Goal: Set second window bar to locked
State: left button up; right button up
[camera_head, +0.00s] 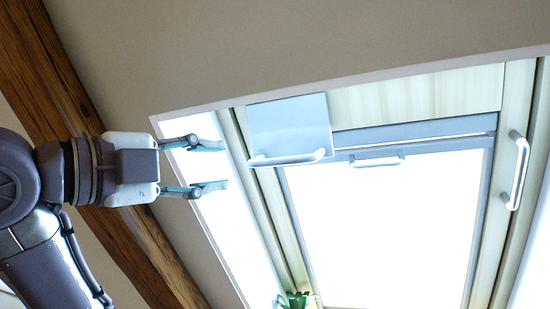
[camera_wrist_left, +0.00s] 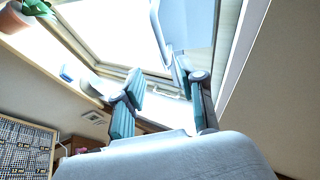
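A bright skylight window (camera_head: 385,230) fills the right of the head view. A pale blue-white plate (camera_head: 288,125) with a white bar (camera_head: 290,159) along its lower edge is at its top left. A smaller white handle (camera_head: 377,162) is on the top edge of the sash, and an upright white bar (camera_head: 518,172) is on the right side frame. I cannot tell which is the second window bar. My left gripper (camera_head: 217,166) is open and empty, left of the plate and apart from it in the picture. Its fingers also show in the left wrist view (camera_wrist_left: 160,90). My right gripper is not in view.
A green plant (camera_head: 293,299) is at the window's lower left; a potted plant (camera_wrist_left: 25,12) shows in the wrist view. A wooden beam (camera_head: 60,75) runs along the sloped ceiling. A gridded board (camera_wrist_left: 25,148) is at lower left in the wrist view.

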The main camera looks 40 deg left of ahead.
aim_at(276, 162)
pick_arm(q)
jog(key=p+x, duration=0.5)
jog(key=x, duration=0.8)
jog(key=shift+w+a+r+p, duration=0.1)
jog(key=shift+w+r+p, duration=0.15)
jog(key=shift+w+p, duration=0.15)
jog(key=shift+s, duration=0.1)
grip_shut()
